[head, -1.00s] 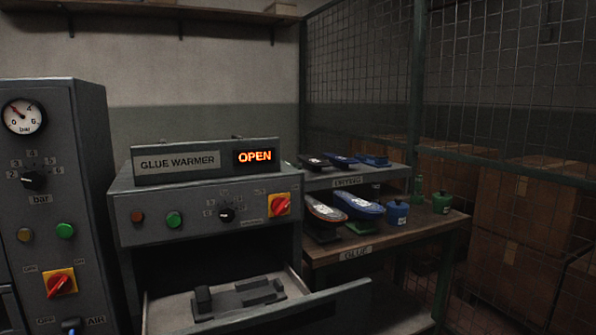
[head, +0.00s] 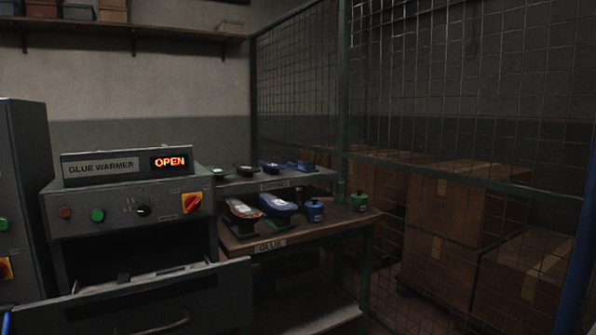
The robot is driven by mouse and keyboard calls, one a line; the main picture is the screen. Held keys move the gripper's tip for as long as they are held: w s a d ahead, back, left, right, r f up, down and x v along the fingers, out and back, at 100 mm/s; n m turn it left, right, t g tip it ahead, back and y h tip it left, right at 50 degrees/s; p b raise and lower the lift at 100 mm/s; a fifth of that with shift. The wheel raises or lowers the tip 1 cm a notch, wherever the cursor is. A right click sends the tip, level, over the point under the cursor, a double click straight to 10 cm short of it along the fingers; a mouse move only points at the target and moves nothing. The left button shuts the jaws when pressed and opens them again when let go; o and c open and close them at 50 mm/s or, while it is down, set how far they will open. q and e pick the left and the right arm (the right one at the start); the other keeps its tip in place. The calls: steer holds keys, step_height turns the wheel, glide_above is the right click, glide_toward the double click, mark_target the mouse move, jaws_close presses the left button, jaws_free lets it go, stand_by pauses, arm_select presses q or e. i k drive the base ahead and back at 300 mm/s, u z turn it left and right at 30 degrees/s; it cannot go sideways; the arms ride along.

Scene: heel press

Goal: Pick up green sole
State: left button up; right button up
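A small green, sole-like shape (head: 217,172) lies at the left end of the upper drying shelf (head: 312,180), partly hidden behind the glue warmer; it is too small and dark to be sure it is the green sole. Beside it on that shelf are a dark sole (head: 244,170) and a blue sole (head: 272,168). On the glue bench below, a red-edged pale sole (head: 241,210) and a blue sole (head: 279,204) rest raised on stands.
The glue warmer (head: 125,204) reads OPEN, and its drawer (head: 160,308) juts out at the lower left. A blue pot (head: 314,211), a green pot (head: 359,201) and a green bottle (head: 340,190) stand on the bench. A mesh fence (head: 450,90) and cardboard boxes (head: 455,215) are at right.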

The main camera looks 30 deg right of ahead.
mark_target(217, 171)
steer(key=z, duration=0.4)
steer(key=i, duration=1)
